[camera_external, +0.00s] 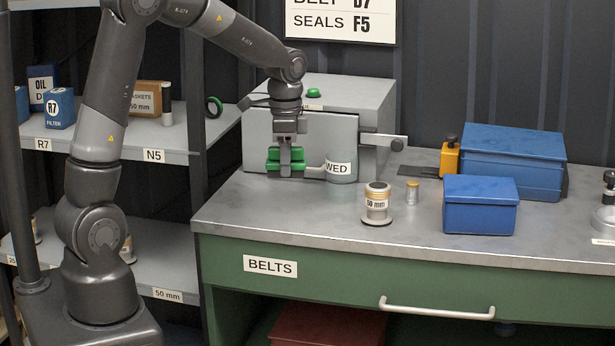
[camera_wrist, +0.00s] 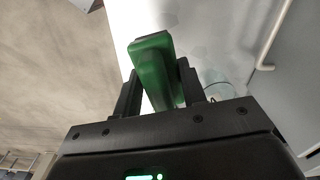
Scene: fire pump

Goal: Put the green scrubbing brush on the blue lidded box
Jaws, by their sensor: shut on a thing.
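The green scrubbing brush (camera_external: 272,160) is held in my gripper (camera_external: 285,168), in front of the grey cabinet at the left of the bench. In the wrist view the green brush (camera_wrist: 153,62) stands between the two dark fingers of my gripper (camera_wrist: 157,85). My gripper is shut on it; the fingers hide part of it. A small blue box with a lid (camera_external: 480,205) sits at the right of the bench, well apart from my gripper. A larger blue box (camera_external: 512,150), also with a lid, stands behind it.
The grey bench top (camera_external: 330,220) holds a 50 mm spool (camera_external: 377,204), a small can (camera_external: 412,192) and a yellow item (camera_external: 450,158). The grey cabinet (camera_external: 345,95) and a jar marked WED (camera_external: 341,170) are close to my gripper. Shelves (camera_external: 120,135) stand left.

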